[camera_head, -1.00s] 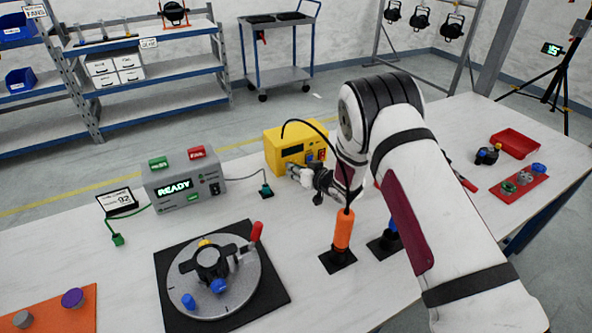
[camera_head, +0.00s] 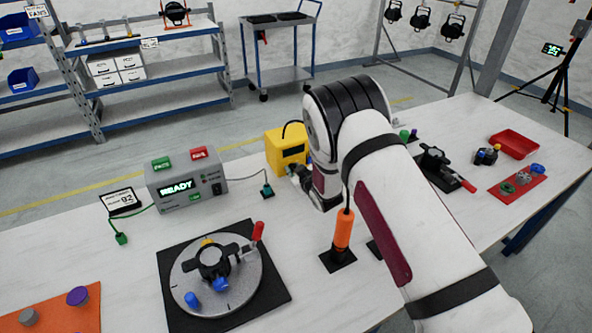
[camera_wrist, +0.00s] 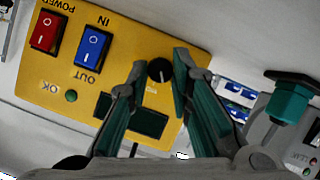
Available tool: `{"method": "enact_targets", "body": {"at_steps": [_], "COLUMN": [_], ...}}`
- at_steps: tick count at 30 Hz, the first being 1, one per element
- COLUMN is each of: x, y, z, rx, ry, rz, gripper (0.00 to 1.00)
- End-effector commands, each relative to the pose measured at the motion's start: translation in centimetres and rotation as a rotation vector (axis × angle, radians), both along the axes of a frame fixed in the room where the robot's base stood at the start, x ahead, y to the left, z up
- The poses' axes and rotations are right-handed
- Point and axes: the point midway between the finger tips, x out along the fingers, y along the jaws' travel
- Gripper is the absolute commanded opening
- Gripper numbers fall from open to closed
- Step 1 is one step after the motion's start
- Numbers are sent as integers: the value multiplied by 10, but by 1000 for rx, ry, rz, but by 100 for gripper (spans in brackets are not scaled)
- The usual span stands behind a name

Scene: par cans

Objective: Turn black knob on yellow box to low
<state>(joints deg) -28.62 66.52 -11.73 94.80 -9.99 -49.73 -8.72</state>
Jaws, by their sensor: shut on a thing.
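The yellow box (camera_head: 286,143) stands on the white table behind my arm, and my wrist hides its right part. In the wrist view the box's face (camera_wrist: 140,45) shows tilted, with a red switch (camera_wrist: 45,31), a blue switch (camera_wrist: 92,47), a green light and a dark display (camera_wrist: 135,119). The black knob (camera_wrist: 159,71) sits near the edge of that face and has a small pale mark; its setting label is unreadable. My gripper (camera_wrist: 160,66) has a fingertip on each side of the knob and is shut on it. In the head view my gripper (camera_head: 301,176) is at the box's front.
A grey READY box (camera_head: 186,183) stands to the left, with a round turntable fixture (camera_head: 215,283) in front. An orange-handled tool (camera_head: 343,229) stands upright close to my forearm. A black clamp (camera_head: 436,160) and a red tray (camera_head: 514,144) lie to the right.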

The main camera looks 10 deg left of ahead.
Motion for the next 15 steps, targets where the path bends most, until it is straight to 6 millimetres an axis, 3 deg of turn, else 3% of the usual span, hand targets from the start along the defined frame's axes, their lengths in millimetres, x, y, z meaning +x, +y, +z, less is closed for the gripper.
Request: {"method": "enact_targets", "body": {"at_steps": [15], "x": [-3], "y": [4], "z": [-3], "rx": [-319], "ry": [-216], "rz": [4], "gripper": [0]}}
